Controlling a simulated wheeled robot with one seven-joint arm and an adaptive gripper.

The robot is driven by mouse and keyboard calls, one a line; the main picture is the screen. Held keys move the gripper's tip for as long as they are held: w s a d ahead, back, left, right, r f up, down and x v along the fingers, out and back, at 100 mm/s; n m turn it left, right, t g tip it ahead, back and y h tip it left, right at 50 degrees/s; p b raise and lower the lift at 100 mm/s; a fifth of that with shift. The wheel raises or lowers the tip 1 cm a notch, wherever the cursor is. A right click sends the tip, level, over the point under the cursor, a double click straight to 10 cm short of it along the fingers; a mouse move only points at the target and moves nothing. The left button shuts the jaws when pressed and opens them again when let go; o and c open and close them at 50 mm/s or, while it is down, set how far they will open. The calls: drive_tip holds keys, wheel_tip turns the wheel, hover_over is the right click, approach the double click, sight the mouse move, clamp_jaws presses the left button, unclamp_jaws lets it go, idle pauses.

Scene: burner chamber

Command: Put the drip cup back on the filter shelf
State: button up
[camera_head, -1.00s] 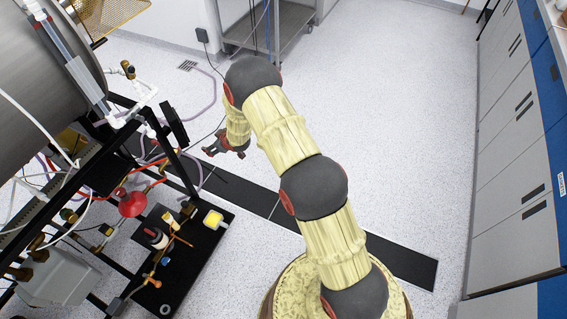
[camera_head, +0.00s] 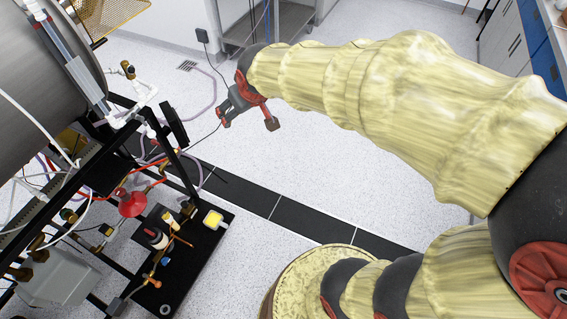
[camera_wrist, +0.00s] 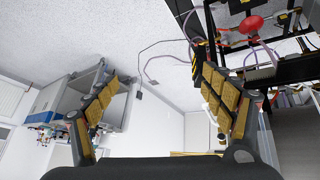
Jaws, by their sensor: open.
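My gripper (camera_head: 247,118) is open and empty in the head view, raised over the floor to the right of the black rig. Its two padded fingers spread wide in the wrist view (camera_wrist: 163,97), with only background between them. A black shelf (camera_head: 208,243) low on the rig, likely the filter shelf, bears small fittings and a yellow-edged pale square (camera_head: 213,219). I cannot tell which thing, if any, is the drip cup. My gripper is apart from the shelf and touches nothing.
The rig's black frame (camera_head: 183,160), a large metal cylinder (camera_head: 40,75) and hoses crowd the left. A round red part (camera_head: 132,204) sits near the shelf. A grey cart (camera_head: 290,28) stands at the back, cabinets (camera_head: 508,45) at the right. The middle floor is clear.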

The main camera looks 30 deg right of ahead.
drive_tip(key=s+a+r+m+g, duration=0.1)
drive_tip(key=s+r, duration=0.1)
drive_tip(key=s, duration=2)
drive_tip(key=shift+a+r+y, duration=0.2)
drive_tip(key=shift+r+y, duration=0.05)
drive_tip(key=shift+y, duration=0.05)
drive_tip(key=shift+r+p, duration=1.3)
drive_tip(key=shift+r, duration=0.05)
